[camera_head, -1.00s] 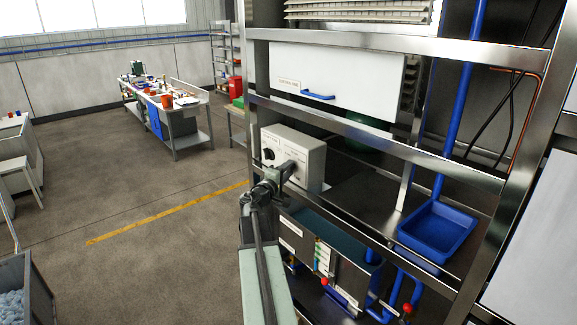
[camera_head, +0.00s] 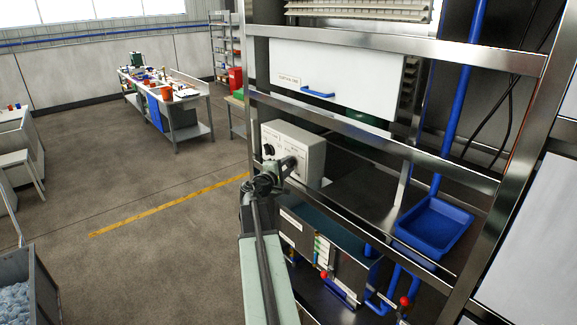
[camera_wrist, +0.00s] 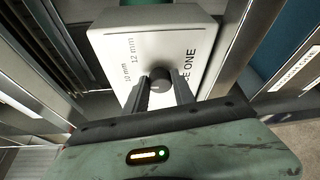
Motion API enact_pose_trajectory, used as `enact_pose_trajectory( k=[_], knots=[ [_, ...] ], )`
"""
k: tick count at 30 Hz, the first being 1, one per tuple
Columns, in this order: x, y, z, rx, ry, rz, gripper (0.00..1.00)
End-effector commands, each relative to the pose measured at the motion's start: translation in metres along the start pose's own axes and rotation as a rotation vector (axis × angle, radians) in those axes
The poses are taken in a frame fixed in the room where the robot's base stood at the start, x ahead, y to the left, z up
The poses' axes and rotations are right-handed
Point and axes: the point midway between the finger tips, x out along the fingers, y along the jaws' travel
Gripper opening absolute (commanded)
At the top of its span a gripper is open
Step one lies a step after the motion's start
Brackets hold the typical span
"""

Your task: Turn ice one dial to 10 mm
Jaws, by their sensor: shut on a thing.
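The pale control box (camera_head: 305,150) stands on the rack shelf, with dark dials on its front. My gripper (camera_head: 288,165) reaches the right-hand dial in the head view. In the wrist view my gripper (camera_wrist: 161,88) is shut on the ice one dial (camera_wrist: 160,80), a dark round knob, with one finger on each side. The box face (camera_wrist: 195,40) there reads "12 mm", "10 mm" and part of "ICE ONE". The fingers hide much of the dial, so I cannot tell where it points.
Metal rack rails (camera_head: 380,150) run close above and below the box. A blue tray (camera_head: 433,228) sits to the right. A basin with red-handled valves (camera_head: 323,275) is below. The floor (camera_head: 150,185) to the left is open, with a yellow line.

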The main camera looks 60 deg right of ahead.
Motion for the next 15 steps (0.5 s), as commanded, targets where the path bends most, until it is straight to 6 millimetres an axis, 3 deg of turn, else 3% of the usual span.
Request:
enact_pose_trajectory(
  k=[6,7,9,15],
  knots=[
    [-0.0012,-0.0023,-0.0003,0.006,0.000,-0.005,0.00],
    [-0.0011,-0.0023,-0.0003,0.006,0.000,-0.005,0.34],
    [-0.0011,-0.0021,-0.0002,0.005,0.000,-0.004,0.52],
    [-0.0004,-0.0013,0.0001,0.003,0.000,-0.002,0.52]
  ],
)
